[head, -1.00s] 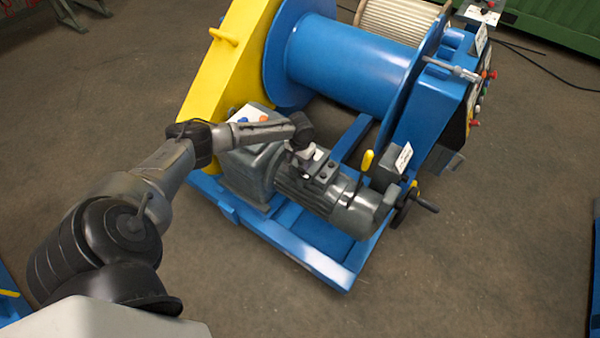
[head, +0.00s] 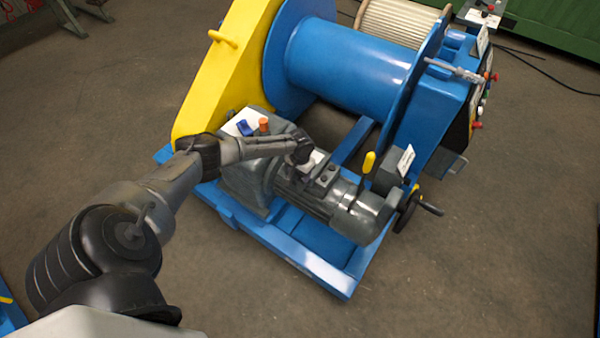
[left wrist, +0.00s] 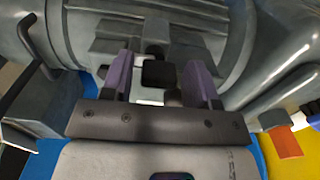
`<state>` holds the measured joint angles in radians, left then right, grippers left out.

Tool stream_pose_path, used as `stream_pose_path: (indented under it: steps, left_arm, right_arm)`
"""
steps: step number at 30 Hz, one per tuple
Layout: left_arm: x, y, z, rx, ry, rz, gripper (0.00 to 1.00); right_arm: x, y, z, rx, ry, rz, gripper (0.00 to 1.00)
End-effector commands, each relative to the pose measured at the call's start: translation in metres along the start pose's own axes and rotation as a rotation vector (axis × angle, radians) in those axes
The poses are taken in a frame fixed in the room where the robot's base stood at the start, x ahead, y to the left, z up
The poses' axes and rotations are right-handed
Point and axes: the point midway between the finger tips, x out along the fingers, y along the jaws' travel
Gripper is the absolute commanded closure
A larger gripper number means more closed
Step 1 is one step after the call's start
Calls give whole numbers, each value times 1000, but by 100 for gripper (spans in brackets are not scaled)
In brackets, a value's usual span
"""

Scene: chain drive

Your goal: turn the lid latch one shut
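My left gripper (head: 326,178) is over the grey motor (head: 350,212) at the front of the blue-framed winch. In the left wrist view its two purplish fingers (left wrist: 158,85) stand apart. A small black block (left wrist: 158,73) shows between them, with a narrow gap on each side. I cannot tell whether this block is the lid latch, nor whether the fingers touch anything. In the head view my wrist and the gripper hide part of the motor's top. No latch can be made out clearly. My right gripper is in neither view now.
A blue switch (head: 245,128) and an orange cap (head: 264,125) sit by my forearm. The yellow guard (head: 215,85) rises behind. A yellow lever (head: 369,162) and a crank handwheel (head: 408,210) stand right of the motor. The floor in front is clear.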

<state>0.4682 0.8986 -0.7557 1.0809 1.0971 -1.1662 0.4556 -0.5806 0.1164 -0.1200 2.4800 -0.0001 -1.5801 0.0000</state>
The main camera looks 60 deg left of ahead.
Motion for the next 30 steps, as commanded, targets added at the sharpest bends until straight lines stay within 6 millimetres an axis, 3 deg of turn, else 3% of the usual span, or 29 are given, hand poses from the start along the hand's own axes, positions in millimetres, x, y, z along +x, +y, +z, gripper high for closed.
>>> stream_pose_path:
  steps: [13,20,30]
  left_arm:
    - [0,0,0,0,0,0,88]
    - [-2,0,1,-29,-1,0,88]
    - [-6,3,2,-260,-3,1,88]
  right_arm:
    - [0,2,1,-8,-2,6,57]
    - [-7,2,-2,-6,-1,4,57]
    - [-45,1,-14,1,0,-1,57]
